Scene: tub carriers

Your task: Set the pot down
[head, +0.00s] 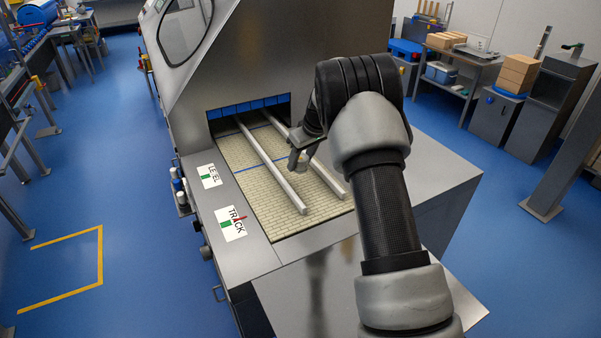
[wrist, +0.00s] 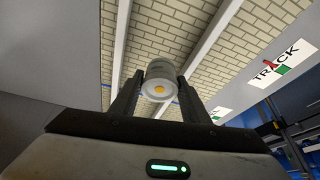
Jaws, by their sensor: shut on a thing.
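The pot (wrist: 160,72) is a small grey cylinder with a yellow-orange spot on the end facing the wrist camera. My gripper (wrist: 158,92) is shut on it, one dark finger on each side. In the head view my gripper (head: 299,158) is over the tan, brick-patterned belt (head: 240,160), between the two pale rails near the right one. The pot is small there and partly hidden by the fingers. I cannot tell whether its base touches the belt.
The left rail (head: 270,165) and right rail (head: 325,175) run lengthwise over the belt. A blue line crosses the belt. A grey hooded housing (head: 265,50) with a blue-curtained opening stands behind. Signs reading TRACK (head: 231,224) and LEVEL (head: 209,176) lie on the left ledge.

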